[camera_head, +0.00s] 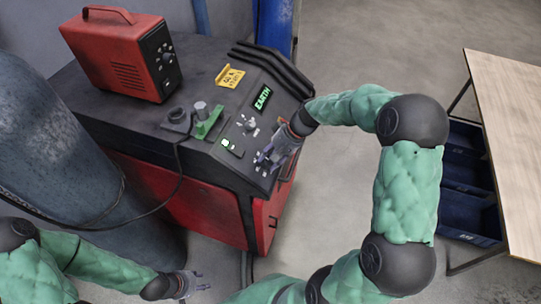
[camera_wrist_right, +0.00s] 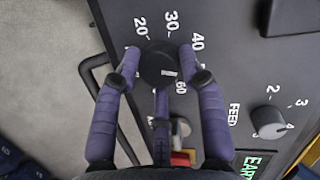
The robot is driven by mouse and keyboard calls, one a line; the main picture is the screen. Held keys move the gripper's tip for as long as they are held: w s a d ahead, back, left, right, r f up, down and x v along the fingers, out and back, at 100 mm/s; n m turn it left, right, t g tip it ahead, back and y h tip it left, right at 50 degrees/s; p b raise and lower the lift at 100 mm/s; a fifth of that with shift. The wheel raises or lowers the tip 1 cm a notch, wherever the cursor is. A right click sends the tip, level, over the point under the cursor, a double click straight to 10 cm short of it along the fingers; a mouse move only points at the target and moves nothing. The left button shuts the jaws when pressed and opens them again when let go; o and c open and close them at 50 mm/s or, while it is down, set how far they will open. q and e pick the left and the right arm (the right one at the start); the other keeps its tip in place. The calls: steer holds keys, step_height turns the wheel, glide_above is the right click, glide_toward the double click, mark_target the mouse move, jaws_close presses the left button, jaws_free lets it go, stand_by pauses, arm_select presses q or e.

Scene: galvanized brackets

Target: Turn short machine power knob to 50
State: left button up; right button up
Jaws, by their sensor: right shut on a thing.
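The short machine (camera_head: 190,140) is a dark-topped red cabinet with a sloped control panel. My right gripper (camera_head: 270,158) is at the panel's lower front. In the right wrist view its purple fingers (camera_wrist_right: 160,68) are closed around the black round power knob (camera_wrist_right: 157,62). The knob's short white mark faces right, slightly downward, toward the right finger. Labels 20, 30, 40 and 60 show around it; the right finger covers the place between 40 and 60. My left gripper (camera_head: 190,284) is open and empty at the bottom left, away from the machine.
A grey FEED knob (camera_wrist_right: 268,122) and a lit green EARTH display (camera_head: 262,98) are near the power knob. A red box unit (camera_head: 110,55) sits on the machine. A large grey cylinder (camera_head: 55,150) stands left; a wooden table (camera_head: 510,130) stands right.

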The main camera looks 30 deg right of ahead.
steer(key=shift+s+a+f+m+y+p, duration=0.3)
steer(key=shift+m+y, duration=0.1)
steer(key=shift+m, duration=0.4)
steer(key=o, duration=1.1)
steer(key=shift+w+r, duration=0.1)
steer(key=shift+r, duration=0.05)
steer(key=shift+w+d, duration=0.1)
steer(key=shift+d, duration=0.1)
steer(key=shift+d+r, duration=0.1)
steer(key=shift+r, duration=0.15)
steer(key=v, duration=1.1)
steer(key=shift+r, duration=0.15)
